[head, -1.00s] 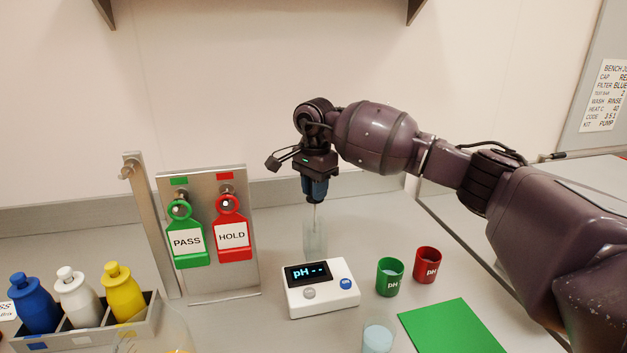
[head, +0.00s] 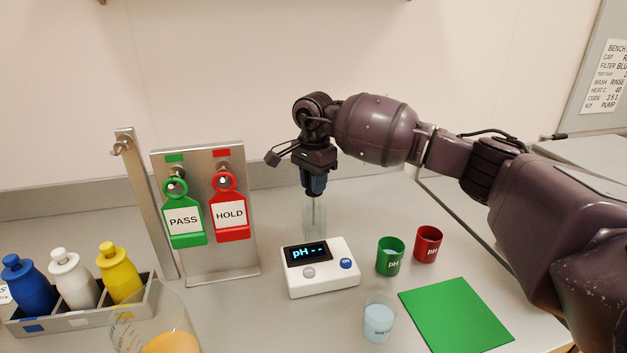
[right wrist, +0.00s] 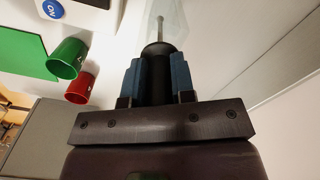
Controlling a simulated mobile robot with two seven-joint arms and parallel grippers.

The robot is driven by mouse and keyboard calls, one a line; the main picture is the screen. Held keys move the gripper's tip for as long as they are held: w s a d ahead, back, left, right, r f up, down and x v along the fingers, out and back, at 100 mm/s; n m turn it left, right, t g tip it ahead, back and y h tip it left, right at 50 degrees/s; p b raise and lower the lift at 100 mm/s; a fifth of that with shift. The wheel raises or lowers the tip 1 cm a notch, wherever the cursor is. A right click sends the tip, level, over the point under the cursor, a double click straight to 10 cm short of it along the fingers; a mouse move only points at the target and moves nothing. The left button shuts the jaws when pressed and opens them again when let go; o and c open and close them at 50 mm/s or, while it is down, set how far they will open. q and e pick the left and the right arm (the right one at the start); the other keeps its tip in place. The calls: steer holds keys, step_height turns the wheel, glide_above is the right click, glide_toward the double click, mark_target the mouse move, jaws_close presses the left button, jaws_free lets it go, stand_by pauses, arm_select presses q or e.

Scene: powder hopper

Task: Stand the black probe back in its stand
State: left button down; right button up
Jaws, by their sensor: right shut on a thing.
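My right gripper (head: 314,183) is shut on the black probe, above the clear stand (head: 315,219) behind the pH meter. In the right wrist view the black probe (right wrist: 158,68) sits between the blue fingers of my right gripper (right wrist: 159,75), its thin pale shaft pointing away into the clear stand (right wrist: 172,18). In the head view the shaft's lower part shows inside the stand, looking upright. I cannot tell whether the tip touches the bottom. My left gripper is not in view.
The white pH meter (head: 320,275) stands just in front of the stand. Green (head: 390,257) and red (head: 427,245) cups are to its right, a green mat (head: 456,315) and a beaker (head: 379,320) nearer. A tag rack (head: 240,260) is left.

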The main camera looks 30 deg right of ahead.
steer(key=shift+f+b, duration=0.35)
steer(key=shift+f, duration=0.65)
steer(key=o, duration=1.5)
steer(key=shift+r, duration=0.1)
steer(key=shift+r+p, duration=1.1)
steer(key=shift+r, duration=2.6)
